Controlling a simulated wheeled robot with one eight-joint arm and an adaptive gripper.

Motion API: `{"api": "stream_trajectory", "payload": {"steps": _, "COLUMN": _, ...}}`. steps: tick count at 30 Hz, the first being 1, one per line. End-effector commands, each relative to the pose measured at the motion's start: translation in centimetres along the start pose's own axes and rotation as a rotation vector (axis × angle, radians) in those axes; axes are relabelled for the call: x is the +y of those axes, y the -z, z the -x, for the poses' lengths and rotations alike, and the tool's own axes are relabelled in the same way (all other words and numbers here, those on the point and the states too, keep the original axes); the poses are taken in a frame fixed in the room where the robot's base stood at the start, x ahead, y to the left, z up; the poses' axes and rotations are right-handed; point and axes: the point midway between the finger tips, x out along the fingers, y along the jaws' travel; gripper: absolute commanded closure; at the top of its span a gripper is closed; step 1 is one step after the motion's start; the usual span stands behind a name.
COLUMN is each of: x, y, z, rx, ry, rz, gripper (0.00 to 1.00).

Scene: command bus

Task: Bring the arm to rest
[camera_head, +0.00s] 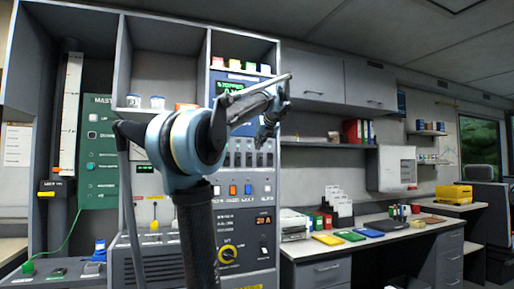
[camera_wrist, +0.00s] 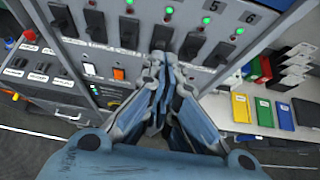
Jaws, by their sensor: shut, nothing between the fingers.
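My gripper (camera_head: 270,119) is raised in front of the tall grey control panel (camera_head: 234,264) in the head view. In the wrist view my gripper (camera_wrist: 163,72) has its fingers together, with nothing held between them. The fingertips appear close to the row of black switches below the green lights; whether they touch the panel cannot be told. My arm is bent and held up in mid-air, hiding part of the panel and its display.
A green panel (camera_head: 97,150) with switches stands at left. Overhead cabinets (camera_head: 318,78) are on the back wall. Open air lies above the desk.

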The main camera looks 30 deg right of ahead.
Motion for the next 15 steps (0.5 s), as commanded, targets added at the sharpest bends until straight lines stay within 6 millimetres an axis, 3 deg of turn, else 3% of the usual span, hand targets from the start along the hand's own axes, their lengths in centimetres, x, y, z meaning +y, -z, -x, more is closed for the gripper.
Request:
{"api": "stream_trajectory", "payload": {"steps": 10, "x": 0.8, "y": 0.5, "z": -0.3, "rx": 0.009, "ry": -0.011, "rz": 0.035, "gripper": 1.0}}
{"api": "stream_trajectory", "payload": {"steps": 13, "x": 3.3, "y": 2.3, "z": -1.3, "rx": 0.036, "ry": -0.045, "rz": 0.147, "gripper": 1.0}}
{"api": "stream_trajectory", "payload": {"steps": 15, "x": 5.9, "y": 4.5, "z": -2.2, "rx": 0.064, "ry": -0.085, "rz": 0.276, "gripper": 1.0}}
